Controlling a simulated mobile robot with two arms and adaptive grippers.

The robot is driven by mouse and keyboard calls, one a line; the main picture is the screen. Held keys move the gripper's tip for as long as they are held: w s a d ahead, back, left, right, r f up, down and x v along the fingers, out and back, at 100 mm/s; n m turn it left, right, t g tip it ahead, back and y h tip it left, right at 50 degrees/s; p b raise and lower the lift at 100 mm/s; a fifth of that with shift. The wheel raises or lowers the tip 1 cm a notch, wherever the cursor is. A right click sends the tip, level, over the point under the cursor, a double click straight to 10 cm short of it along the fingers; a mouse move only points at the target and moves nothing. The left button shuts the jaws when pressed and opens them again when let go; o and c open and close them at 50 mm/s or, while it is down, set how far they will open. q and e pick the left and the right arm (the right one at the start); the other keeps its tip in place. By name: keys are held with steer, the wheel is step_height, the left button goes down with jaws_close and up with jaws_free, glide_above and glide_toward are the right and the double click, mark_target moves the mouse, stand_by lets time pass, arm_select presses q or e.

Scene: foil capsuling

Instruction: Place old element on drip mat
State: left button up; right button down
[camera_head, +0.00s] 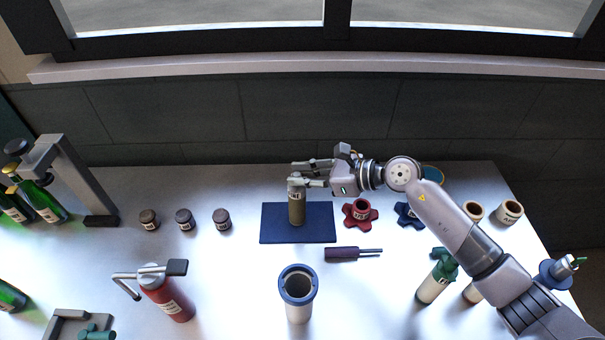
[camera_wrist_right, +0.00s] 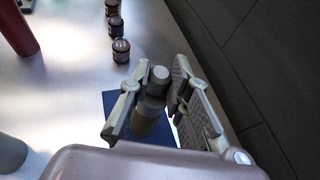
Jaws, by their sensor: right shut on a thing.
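The old element (camera_head: 296,209) is an upright olive-brown cylinder with a grey top and a label. It is at the dark blue drip mat (camera_head: 320,224), over its middle. Its lower end looks to be at the mat's surface, but I cannot tell if it touches. My right gripper (camera_head: 304,178) comes in from the right and is shut around the element's upper part. In the right wrist view the element (camera_wrist_right: 146,118) stands between the two fingers (camera_wrist_right: 155,95), with the mat (camera_wrist_right: 112,103) partly hidden below. My left gripper is not in view.
A blue-rimmed white housing (camera_head: 298,292) stands in front of the mat. A red knob (camera_head: 359,212) and a purple-handled tool (camera_head: 342,253) are to its right. Several dark small jars (camera_head: 184,219) stand left. A red canister (camera_head: 170,300) is at the front left.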

steer(key=shift+f, duration=0.15)
steer(key=c, duration=1.5)
jaws_free()
steer(key=shift+d+r, duration=0.1)
steer(key=shift+r, duration=0.1)
steer(key=b+v, duration=0.3)
steer(key=v, duration=0.8)
steer(key=shift+s+d+r+b, duration=0.1)
steer(key=shift+s+d+b, duration=0.2)
steer(key=shift+b, duration=0.1)
